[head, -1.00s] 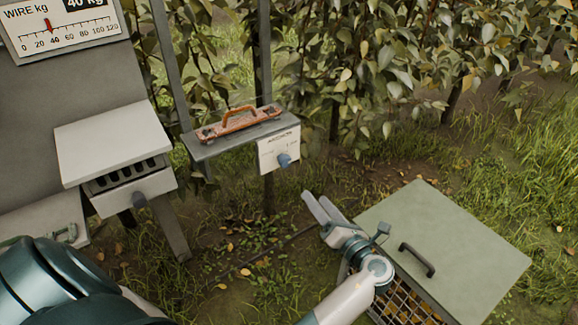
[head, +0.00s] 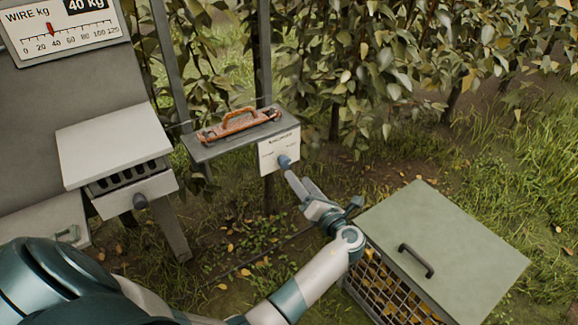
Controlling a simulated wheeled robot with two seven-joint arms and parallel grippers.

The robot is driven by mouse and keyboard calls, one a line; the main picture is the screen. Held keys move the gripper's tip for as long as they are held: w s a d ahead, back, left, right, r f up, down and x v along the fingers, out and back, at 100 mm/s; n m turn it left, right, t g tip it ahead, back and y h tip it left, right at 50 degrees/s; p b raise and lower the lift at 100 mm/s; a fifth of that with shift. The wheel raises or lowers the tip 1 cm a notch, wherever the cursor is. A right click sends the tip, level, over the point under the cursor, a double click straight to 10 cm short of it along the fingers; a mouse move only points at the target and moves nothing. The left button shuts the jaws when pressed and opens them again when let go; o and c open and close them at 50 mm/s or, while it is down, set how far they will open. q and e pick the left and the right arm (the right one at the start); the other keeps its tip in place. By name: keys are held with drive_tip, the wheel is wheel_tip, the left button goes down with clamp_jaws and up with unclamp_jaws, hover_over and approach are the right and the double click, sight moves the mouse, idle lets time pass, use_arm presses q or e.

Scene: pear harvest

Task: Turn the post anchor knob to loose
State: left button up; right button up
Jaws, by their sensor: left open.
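The post anchor knob (head: 284,160) is a small blue-grey knob on the lower part of a white label plate (head: 270,148). The plate hangs on the front of a small grey shelf on the post; its lettering is too small to read. My left gripper (head: 298,178) is open, with its fingers pointing up at the knob from the lower right. One fingertip is very close to the knob; I cannot tell whether it touches. My right gripper is not in view.
An orange-handled tool (head: 238,124) lies on the shelf (head: 205,150). A green-lidded crate (head: 450,245) with a black handle stands at right, close to my left wrist. A grey bench with a white box (head: 115,145) and a wire gauge (head: 65,30) are at left. Leafy branches hang behind.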

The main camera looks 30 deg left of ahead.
sight(287, 165)
use_arm(q)
drive_tip(key=x, duration=0.7)
drive_tip(key=shift+w+a, duration=0.15)
drive_tip(key=shift+a, duration=0.2)
drive_tip(key=c, duration=1)
